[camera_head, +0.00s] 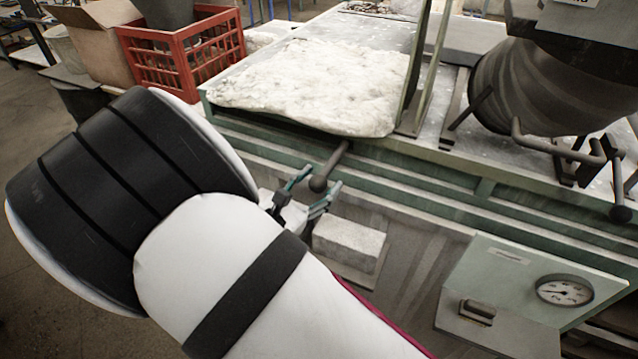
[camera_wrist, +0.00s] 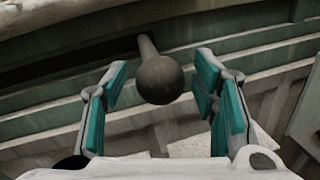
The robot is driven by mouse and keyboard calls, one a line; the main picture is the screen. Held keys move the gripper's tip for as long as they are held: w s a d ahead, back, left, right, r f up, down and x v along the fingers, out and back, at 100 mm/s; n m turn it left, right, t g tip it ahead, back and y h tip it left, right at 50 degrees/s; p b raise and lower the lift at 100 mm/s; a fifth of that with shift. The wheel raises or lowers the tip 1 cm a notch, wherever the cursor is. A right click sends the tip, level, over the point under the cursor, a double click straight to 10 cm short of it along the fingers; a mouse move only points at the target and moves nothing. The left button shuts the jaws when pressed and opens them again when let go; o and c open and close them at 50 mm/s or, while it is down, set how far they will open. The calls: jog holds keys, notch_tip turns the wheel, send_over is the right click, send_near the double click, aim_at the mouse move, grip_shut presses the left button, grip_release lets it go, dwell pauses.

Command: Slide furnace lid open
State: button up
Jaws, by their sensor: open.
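The furnace lid (camera_head: 318,88) is a pale, rough slab lying on top of the green furnace bench. Its handle (camera_head: 328,166) is a dark rod with a ball end that sticks out over the bench's front edge. My gripper (camera_head: 306,192) is open at the handle, its teal-padded fingers apart. In the wrist view the ball of the handle (camera_wrist: 160,79) lies between the two open fingers (camera_wrist: 160,100), with a gap visible on each side. My arm hides part of the bench's left front in the head view.
A light brick (camera_head: 348,243) sits on a small ledge below the handle. A green upright plate (camera_head: 420,70) stands right of the lid. A dark round vessel (camera_head: 535,90) with a bent handle is farther right. A pressure gauge (camera_head: 564,290) is at lower right. A red crate (camera_head: 190,55) stands behind left.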

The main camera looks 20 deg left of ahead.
grip_shut()
jog(key=shift+w+a, duration=0.1)
